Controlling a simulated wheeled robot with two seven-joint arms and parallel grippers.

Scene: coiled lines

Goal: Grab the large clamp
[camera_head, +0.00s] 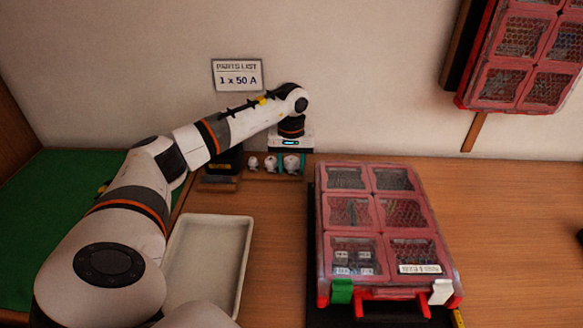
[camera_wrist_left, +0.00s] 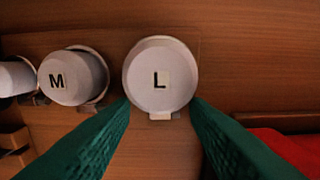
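The large clamp (camera_wrist_left: 160,78) has a round white face marked L and fills the middle of the left wrist view. In the head view the large clamp (camera_head: 291,163) is the rightmost and biggest of three white clamps at the back of the table. My left gripper (camera_head: 290,169) is right at it. In the wrist view its green fingers (camera_wrist_left: 160,104) are open, one at each side of the clamp's lower part. I cannot tell whether they touch it. The clamp's rear is hidden. My right gripper is not in view.
The medium clamp (camera_wrist_left: 74,78), marked M, stands close left of the large one, with a smaller clamp (camera_wrist_left: 16,77) beyond. A white tray (camera_head: 246,268) and a red-framed parts case (camera_head: 436,262) lie nearer. A sign (camera_head: 237,75) reading "1 x 50 A" hangs on the wall.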

